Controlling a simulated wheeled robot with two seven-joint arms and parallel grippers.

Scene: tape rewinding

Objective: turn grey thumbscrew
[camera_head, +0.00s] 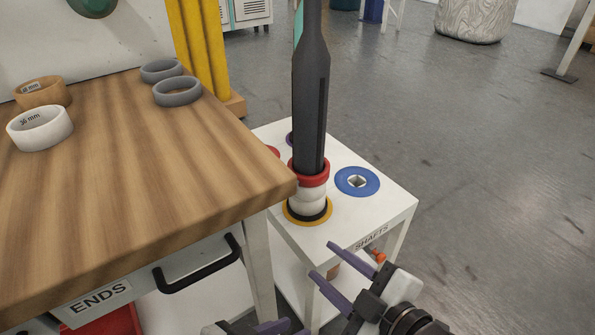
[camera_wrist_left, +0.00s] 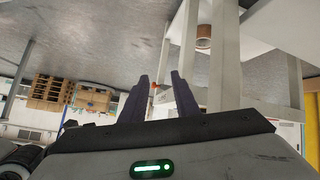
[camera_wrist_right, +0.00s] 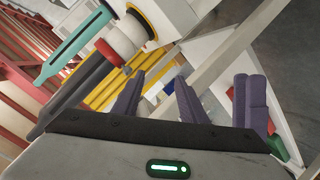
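My right gripper (camera_head: 319,258) is open and empty at the front edge of the small white stand, below the upright dark grey shaft (camera_head: 311,100). Its spread purple fingers also show in the right wrist view (camera_wrist_right: 159,75). My left gripper (camera_head: 268,327) is lower, at the bottom edge of the head view and mostly cut off. In the left wrist view its two fingers (camera_wrist_left: 159,75) are apart with nothing held. The shaft's base has a red collar (camera_head: 312,178) over white rings and a yellow disc (camera_head: 289,216).
The white stand (camera_head: 290,240), labelled SHAFTS, also holds a blue disc (camera_head: 367,189). The wooden table (camera_head: 140,180) at left carries several rings and has a drawer handle (camera_head: 198,266). An orange part (camera_head: 378,256) shows by the stand's front. Floor to the right is clear.

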